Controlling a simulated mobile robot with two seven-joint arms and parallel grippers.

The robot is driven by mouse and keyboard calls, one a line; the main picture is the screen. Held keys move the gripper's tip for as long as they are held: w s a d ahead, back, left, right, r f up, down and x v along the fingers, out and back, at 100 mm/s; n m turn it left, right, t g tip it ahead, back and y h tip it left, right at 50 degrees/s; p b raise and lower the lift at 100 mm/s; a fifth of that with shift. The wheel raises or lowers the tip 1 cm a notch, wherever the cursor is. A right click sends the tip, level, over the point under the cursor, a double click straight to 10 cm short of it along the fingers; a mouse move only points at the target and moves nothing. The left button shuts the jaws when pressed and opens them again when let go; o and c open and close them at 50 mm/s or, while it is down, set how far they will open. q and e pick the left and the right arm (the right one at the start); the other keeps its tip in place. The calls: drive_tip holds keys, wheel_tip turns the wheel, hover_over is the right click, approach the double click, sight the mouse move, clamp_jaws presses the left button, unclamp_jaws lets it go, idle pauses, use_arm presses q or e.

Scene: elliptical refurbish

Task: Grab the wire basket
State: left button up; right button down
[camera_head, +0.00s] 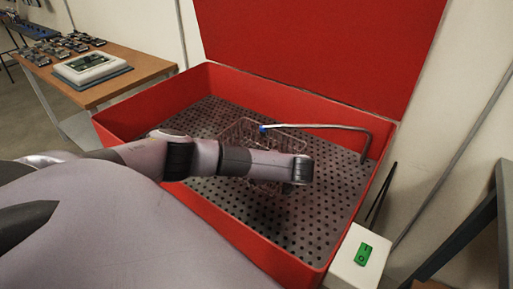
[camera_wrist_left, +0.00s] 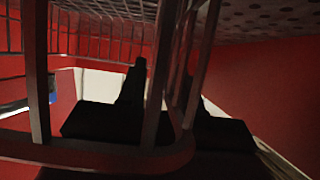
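The wire basket (camera_head: 238,131) sits on the perforated floor of the red washer basin, partly hidden behind my left arm. My left arm reaches over the basin from the left and its wrist end (camera_head: 300,170) is above the basket area. In the left wrist view, thick bars of the basket (camera_wrist_left: 36,75) cross close in front of the camera. The two dark fingers of my left gripper (camera_wrist_left: 163,76) show behind and between these bars, a little apart. Whether they press on a bar cannot be told. My right gripper is not in view.
The red basin (camera_head: 160,105) has raised walls and an upright red lid (camera_head: 320,45). A metal spout (camera_head: 325,127) with a blue end hangs over the floor. A green switch (camera_head: 364,254) is on the front right. A wooden table (camera_head: 135,68) with a scale stands at the left.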

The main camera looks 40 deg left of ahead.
use_arm(q)
clamp_jaws()
drive_tip(key=shift+r, duration=0.1)
idle(1.2)
